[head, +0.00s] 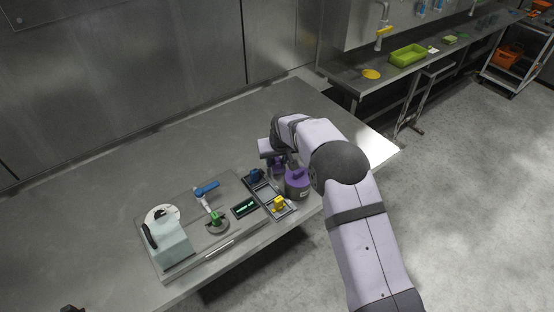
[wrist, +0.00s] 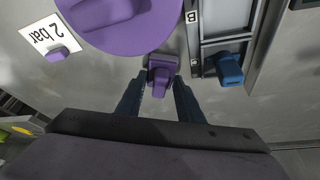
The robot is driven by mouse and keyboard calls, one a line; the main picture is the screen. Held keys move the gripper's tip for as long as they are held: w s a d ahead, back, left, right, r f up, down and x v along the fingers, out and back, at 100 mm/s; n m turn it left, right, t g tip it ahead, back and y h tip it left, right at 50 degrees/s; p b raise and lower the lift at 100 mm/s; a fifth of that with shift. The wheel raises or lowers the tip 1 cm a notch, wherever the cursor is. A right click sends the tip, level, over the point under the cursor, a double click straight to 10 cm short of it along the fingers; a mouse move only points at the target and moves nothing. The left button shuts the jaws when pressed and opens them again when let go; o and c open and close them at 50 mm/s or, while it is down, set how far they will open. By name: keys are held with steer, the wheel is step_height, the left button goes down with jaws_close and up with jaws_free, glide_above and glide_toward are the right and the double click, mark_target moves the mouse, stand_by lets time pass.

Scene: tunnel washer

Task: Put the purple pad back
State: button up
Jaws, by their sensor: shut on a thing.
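My gripper (wrist: 159,88) is shut on the small purple pad (wrist: 160,72), which sits between the fingertips in the wrist view. In the head view the purple pad (head: 278,166) shows partly under my gripper, between the tray and the purple-lidded round pot (head: 297,186). The pot's purple lid (wrist: 120,35) fills the upper left of the wrist view, just beyond the pad. The tray (wrist: 221,37) is right of the pad and carries a mark "B". A blue pad (wrist: 229,70) stands at the tray's near end, and a yellow pad (head: 279,203) at its other end. I cannot tell whether the purple pad touches the table.
Left of the tray, a board (head: 192,245) holds a pale green machine (head: 170,238), a dark display (head: 245,207), a green knob (head: 215,219) and a blue-handled part (head: 207,188). The table behind is clear.

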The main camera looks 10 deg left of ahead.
steer(key=o, duration=1)
steer(key=shift+f, duration=0.1)
steer(key=shift+r, duration=0.25)
steer(key=b+v, duration=0.3)
steer(key=v, duration=0.8)
steer(key=shift+s+r, duration=0.2)
steer(key=shift+r, duration=0.15)
steer(key=shift+d, duration=0.1)
